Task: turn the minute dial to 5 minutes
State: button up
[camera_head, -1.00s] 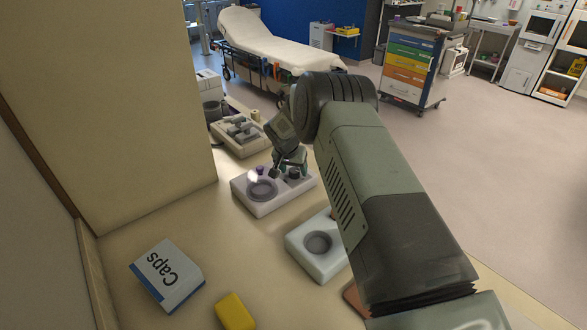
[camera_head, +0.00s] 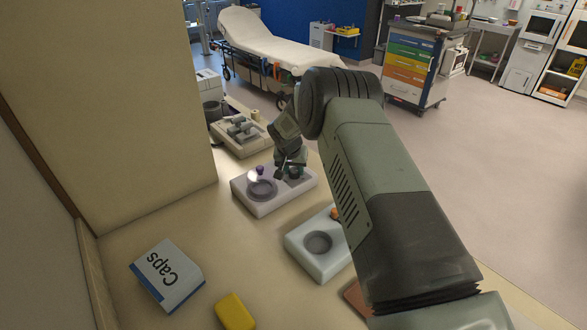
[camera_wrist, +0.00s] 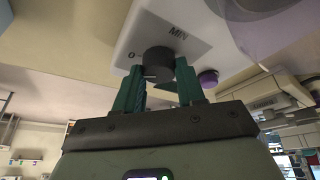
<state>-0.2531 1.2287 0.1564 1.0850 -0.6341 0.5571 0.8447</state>
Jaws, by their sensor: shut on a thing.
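My gripper (camera_wrist: 160,85) is shut on the dial, one green finger on each side. Its pointer and exact setting cannot be read. In the head view my gripper (camera_head: 289,171) reaches down onto the right part of the white device (camera_head: 268,208), which also has a grey round dish (camera_head: 261,190) and a purple knob (camera_head: 260,169). The dial is mostly hidden there by the fingers.
A second white unit with a round dish (camera_head: 305,255) stands nearer, partly behind my arm. A Caps box (camera_head: 168,275) and a yellow block (camera_head: 235,311) lie at the front left. Another device (camera_head: 240,143) stands behind. A tan wall (camera_head: 110,110) bounds the left.

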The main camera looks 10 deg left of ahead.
jog(key=n, duration=0.1)
jog(key=n+y, duration=0.1)
jog(key=n, duration=0.1)
jog(key=n+y, duration=0.1)
jog(key=n, duration=0.1)
jog(key=shift+d, duration=0.25)
jog(key=n+y, duration=0.1)
jog(key=n, duration=0.1)
jog(key=n+g+y, duration=0.1)
jog(key=n, duration=0.2)
jog(key=shift+w+d+n, duration=0.1)
jog(key=shift+n, duration=0.2)
jog(key=n, duration=0.2)
jog(key=n+g+y, duration=0.1)
jog(key=n, duration=0.1)
jog(key=shift+w+n+g, duration=0.1)
jog(key=shift+n+g, duration=0.2)
jog(key=shift+w+n+g, duration=0.1)
jog(key=shift+n+g, duration=0.9)
jog(key=shift+n, duration=1.4)
jog(key=o, duration=1)
jog(key=shift+o, duration=0.2)
jog(key=v, duration=1)
jog(key=shift+d+r, duration=0.3)
jog(key=shift+r, duration=0.05)
